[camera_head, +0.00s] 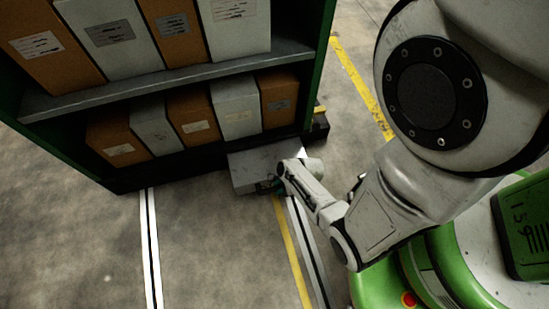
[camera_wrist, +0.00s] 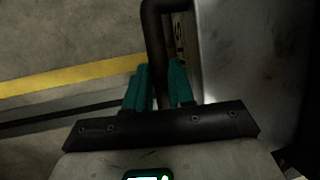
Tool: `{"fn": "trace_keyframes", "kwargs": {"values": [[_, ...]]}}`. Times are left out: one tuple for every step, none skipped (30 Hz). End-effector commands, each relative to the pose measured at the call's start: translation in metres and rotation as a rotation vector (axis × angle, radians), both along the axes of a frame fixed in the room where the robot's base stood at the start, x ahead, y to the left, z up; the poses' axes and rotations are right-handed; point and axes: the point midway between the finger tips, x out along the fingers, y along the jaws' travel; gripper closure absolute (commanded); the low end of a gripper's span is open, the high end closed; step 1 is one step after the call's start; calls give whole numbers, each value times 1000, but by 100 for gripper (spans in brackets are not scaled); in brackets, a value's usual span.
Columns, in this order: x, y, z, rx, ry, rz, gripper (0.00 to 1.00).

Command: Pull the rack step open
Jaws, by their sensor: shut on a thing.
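The rack step (camera_head: 250,164) is a grey metal box at the foot of the green rack, jutting out past the rack's base onto the floor. Its grey face also shows at the right of the wrist view (camera_wrist: 222,60). A dark bar handle (camera_wrist: 152,30) stands off that face. My gripper (camera_wrist: 158,75) has teal fingers, one on each side of the handle, and is shut on it. In the head view my gripper (camera_head: 271,186) is low at the step's front, and the handle is mostly hidden there.
The green rack (camera_head: 325,40) holds orange and white boxes on a grey shelf (camera_head: 160,84) and on the level below. A yellow floor line (camera_head: 292,255) and white-edged floor tracks (camera_head: 150,240) run away from the rack. The floor (camera_head: 215,250) between the tracks is clear.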

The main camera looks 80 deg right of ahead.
Motion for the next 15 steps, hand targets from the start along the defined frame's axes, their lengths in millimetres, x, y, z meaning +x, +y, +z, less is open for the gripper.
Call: {"fn": "trace_keyframes", "kwargs": {"values": [[-8,18,6,7,5,3,100],[-11,25,6,6,4,3,100],[-15,35,5,6,4,3,100],[-18,41,5,5,3,2,100],[-21,48,5,5,3,1,100],[-24,56,4,4,3,1,100],[-26,62,4,4,3,2,100],[-28,67,3,3,3,1,100],[-31,74,3,4,3,2,100],[-33,77,2,3,2,2,100],[-34,81,2,2,1,2,100],[-36,85,2,2,1,2,100],[-37,88,2,2,1,1,100],[-38,91,1,1,2,1,100],[-39,93,1,1,2,1,100]]}}
